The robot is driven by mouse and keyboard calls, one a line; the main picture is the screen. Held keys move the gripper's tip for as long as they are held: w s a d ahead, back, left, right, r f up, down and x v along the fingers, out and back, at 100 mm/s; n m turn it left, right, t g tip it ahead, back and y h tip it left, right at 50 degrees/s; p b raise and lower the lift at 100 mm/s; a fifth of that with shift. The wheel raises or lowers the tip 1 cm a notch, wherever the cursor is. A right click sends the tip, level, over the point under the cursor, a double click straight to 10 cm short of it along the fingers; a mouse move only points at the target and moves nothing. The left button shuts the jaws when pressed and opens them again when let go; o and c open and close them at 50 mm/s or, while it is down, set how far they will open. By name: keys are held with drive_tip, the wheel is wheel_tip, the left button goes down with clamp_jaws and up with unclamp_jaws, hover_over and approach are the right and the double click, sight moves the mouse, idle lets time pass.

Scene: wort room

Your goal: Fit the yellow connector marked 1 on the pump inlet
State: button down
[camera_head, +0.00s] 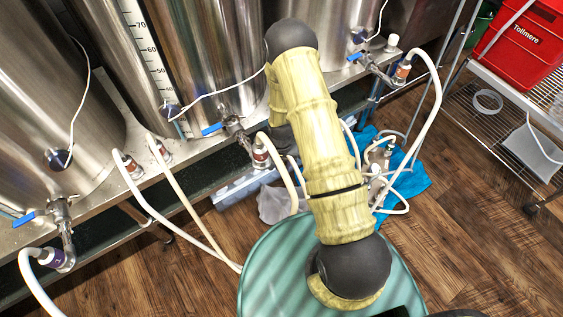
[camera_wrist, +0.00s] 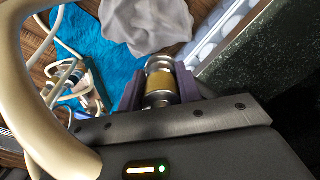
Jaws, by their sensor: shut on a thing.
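In the wrist view, my gripper (camera_wrist: 159,76) is shut on a metal connector with a yellow band (camera_wrist: 160,86), held between its two dark purple fingers. No number is readable on the band. A thick cream hose (camera_wrist: 22,85) curves close past the camera on the left; its join to the connector does not show. In the head view, my arm hides the gripper and the connector. Pump fittings and hoses (camera_head: 378,183) are on the blue cloth (camera_head: 412,181), right of my arm. They also show left of the connector in the wrist view, apart from it. I cannot make out the inlet.
Steel tanks (camera_head: 215,50) with blue-handled valves and hoses line the back. A green round top (camera_head: 275,268) is below my arm. A crumpled grey-white cloth (camera_wrist: 147,22) lies beyond the connector. A wire rack (camera_head: 505,120) with a red crate (camera_head: 525,45) stands right; wooden floor lies between.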

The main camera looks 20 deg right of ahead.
drive_tip(key=shift+f, duration=0.1)
drive_tip(key=c, duration=0.9)
unclamp_jaws()
wheel_tip(320, 180, up, 17)
drive_tip(key=p, duration=0.5)
drive_tip(key=shift+r, duration=0.2)
